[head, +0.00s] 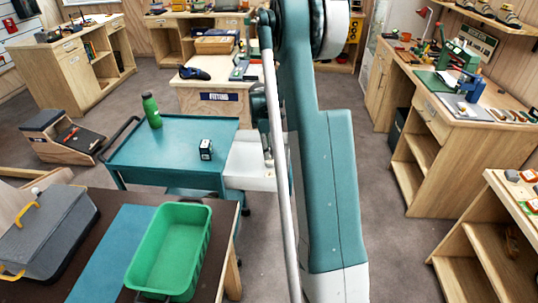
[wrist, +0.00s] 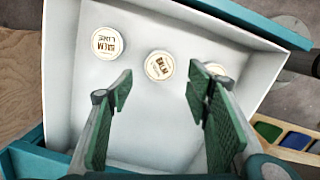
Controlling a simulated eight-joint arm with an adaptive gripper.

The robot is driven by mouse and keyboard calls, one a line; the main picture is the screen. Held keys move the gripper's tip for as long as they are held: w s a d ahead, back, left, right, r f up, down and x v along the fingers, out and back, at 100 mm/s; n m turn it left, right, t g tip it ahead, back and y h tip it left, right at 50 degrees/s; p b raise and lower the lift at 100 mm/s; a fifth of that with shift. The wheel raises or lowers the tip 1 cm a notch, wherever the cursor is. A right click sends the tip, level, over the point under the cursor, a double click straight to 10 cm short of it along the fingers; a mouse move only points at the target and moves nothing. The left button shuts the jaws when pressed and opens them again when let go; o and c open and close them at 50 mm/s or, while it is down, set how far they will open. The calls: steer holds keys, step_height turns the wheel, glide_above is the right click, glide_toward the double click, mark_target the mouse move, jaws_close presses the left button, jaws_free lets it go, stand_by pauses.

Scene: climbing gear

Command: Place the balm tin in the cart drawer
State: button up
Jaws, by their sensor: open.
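The cart drawer (head: 246,172) is pulled out from the teal cart (head: 180,133) in the head view, partly hidden by my arm. In the wrist view the white drawer (wrist: 75,105) fills most of the picture. A round balm tin (wrist: 159,65) lies on its floor, beyond and between my fingertips. Another labelled tin (wrist: 107,43) lies to its left. A third pale round tin (wrist: 216,69) is partly hidden by my right finger. My gripper (wrist: 158,88) is open above the drawer, with nothing between its fingers.
A green bottle (head: 152,111) and a small dark box (head: 206,149) stand on the cart top. A green bin (head: 133,272) and a grey toolbox (head: 45,235) are on the near table. A tray with coloured compartments (wrist: 295,140) is right of the drawer in the wrist view.

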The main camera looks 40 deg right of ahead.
steer(key=shift+w+a+r+p, duration=0.15)
steer(key=shift+r+p, duration=0.1)
steer(key=shift+r, duration=1.2)
steer(key=shift+a+r+p, duration=0.15)
steer(key=shift+r+p, duration=0.05)
steer(key=shift+r, duration=1.2)
steer(key=s+a+r+m+t, duration=0.25)
steer(key=s+a+r, duration=0.35)
steer(key=a+r, duration=0.55)
steer(key=s+a+r+m+t, duration=0.1)
steer(key=s+a+r+m, duration=0.2)
steer(key=s+a+r, duration=0.75)
steer(key=s+a+f+m+t, duration=0.1)
steer(key=s+a+m+t, duration=0.1)
steer(key=s+a, duration=0.6)
steer(key=s+a+f+m+t+y, duration=0.1)
steer(key=s+a+m, duration=0.4)
steer(key=a, duration=0.8)
steer(key=shift+s+t, duration=0.65)
steer(key=shift+s, duration=1.2)
